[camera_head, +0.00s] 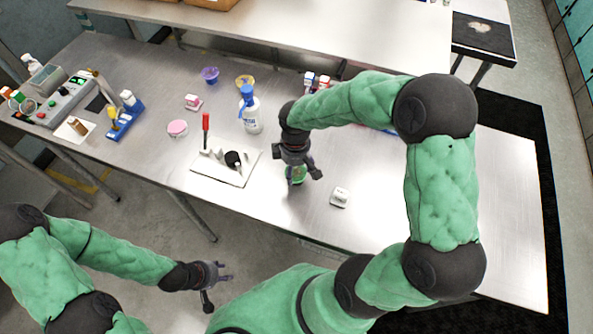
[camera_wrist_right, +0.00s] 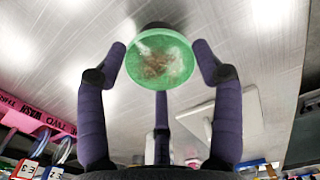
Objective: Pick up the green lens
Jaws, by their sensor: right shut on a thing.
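The green lens (camera_wrist_right: 160,58) is a round, see-through disc with a bright green rim. In the right wrist view it sits between the fingertips of my right gripper (camera_wrist_right: 160,68), which is shut on it. In the head view a bit of the lens (camera_head: 298,173) shows green under my right gripper (camera_head: 301,178), over the table near its front edge; the fingers partly hide it. My left gripper (camera_head: 217,283) is empty, with its fingers spread, off the front of the table.
A white holder (camera_head: 205,176) with a red-handled tool and a dark round piece stands left of my right gripper. A small white block (camera_head: 340,197) lies to its right. A blue-topped bottle (camera_head: 250,112) stands behind.

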